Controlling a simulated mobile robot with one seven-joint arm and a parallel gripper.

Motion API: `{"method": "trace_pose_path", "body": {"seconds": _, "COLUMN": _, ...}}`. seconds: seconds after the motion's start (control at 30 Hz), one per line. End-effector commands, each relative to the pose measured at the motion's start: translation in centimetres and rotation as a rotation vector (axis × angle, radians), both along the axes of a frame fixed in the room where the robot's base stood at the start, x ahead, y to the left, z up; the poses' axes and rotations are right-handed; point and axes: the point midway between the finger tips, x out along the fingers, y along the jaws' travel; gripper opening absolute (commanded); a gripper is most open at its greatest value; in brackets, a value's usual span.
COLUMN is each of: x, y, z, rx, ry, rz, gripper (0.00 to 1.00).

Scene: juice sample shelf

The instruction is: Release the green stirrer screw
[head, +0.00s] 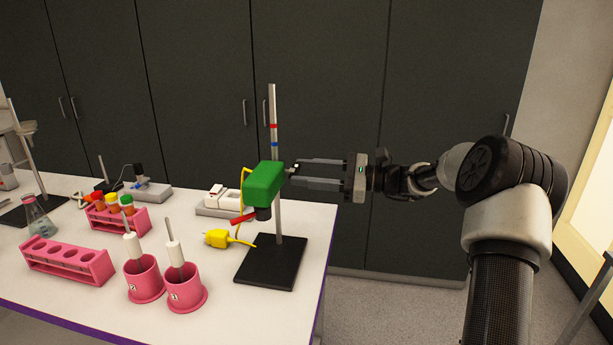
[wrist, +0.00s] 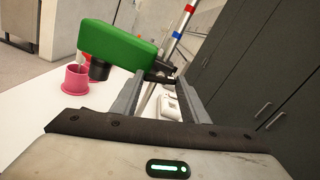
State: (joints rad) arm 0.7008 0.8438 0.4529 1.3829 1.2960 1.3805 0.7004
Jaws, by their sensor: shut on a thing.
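The green stirrer (head: 264,184) is mounted on an upright metal rod (head: 273,110) that rises from a black base plate (head: 271,262). The stirrer also shows in the wrist view (wrist: 117,48), with a black part under its body. Its dark screw (wrist: 162,78) sits on the side facing me, by the rod. My gripper (head: 296,173) reaches in from the right at the stirrer's height, its fingers on either side of the screw. It is shut on the screw; the exact contact is small and partly hidden.
Two pink holders (head: 184,292) with white-handled tools stand left of the base plate. A yellow plug (head: 217,238) and cable lie beside the stand. A pink rack (head: 68,262) and a flask (head: 38,220) are farther left. The table's right edge is near the stand.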

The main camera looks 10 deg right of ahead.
Motion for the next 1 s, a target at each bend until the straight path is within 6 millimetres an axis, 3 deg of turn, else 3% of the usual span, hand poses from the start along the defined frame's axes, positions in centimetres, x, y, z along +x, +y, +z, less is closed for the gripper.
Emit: {"method": "trace_pose_path", "body": {"seconds": 1.0, "x": 0.01, "y": -0.09, "z": -0.36, "rx": -0.368, "ry": -0.887, "rz": -0.002, "gripper": 0.18}}
